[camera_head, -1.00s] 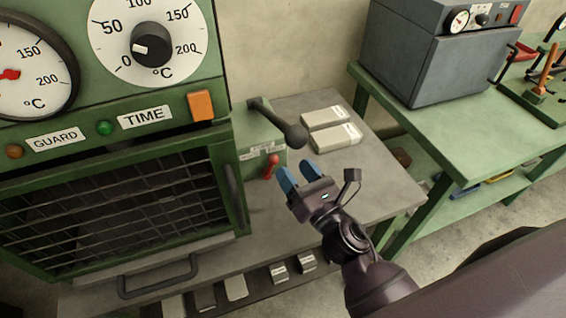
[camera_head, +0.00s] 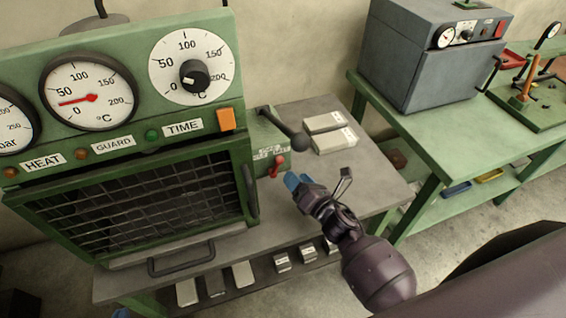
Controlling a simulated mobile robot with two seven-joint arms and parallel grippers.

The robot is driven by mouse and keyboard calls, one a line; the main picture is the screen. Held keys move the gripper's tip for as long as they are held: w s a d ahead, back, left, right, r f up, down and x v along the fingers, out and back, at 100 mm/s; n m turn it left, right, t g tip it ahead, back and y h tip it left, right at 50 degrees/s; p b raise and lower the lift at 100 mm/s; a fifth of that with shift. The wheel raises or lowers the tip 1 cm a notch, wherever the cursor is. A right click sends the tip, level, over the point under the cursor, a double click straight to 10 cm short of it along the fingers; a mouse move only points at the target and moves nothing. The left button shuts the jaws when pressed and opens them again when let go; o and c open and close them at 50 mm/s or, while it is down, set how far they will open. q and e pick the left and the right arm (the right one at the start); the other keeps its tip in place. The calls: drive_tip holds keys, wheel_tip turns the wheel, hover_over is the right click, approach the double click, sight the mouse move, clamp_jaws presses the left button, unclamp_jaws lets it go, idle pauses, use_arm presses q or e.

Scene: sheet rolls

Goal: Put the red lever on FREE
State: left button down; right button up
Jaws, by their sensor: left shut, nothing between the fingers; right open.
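The red lever (camera_head: 277,166) is a small red handle on the front of the green box (camera_head: 264,133) beside the press. It slants, with its upper end leaning right. A small white label plate (camera_head: 268,152) sits just above it; its words are too small to read surely. My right gripper (camera_head: 292,181) is just right of and below the lever, with its blue fingers pointing at it. The fingers are open, seen nearly edge-on, and a small gap appears between them and the lever. My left gripper is out of view.
A dark ball-ended handle (camera_head: 299,140) sticks out above the lever. Two pale blocks (camera_head: 333,140) lie behind on the grey bench (camera_head: 383,187). The green press with a mesh guard (camera_head: 140,195) stands left. A green table (camera_head: 425,130) with a grey oven is at right.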

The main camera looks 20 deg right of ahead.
sight(282, 163)
drive_tip(key=x, duration=0.7)
drive_tip(key=shift+w, duration=0.1)
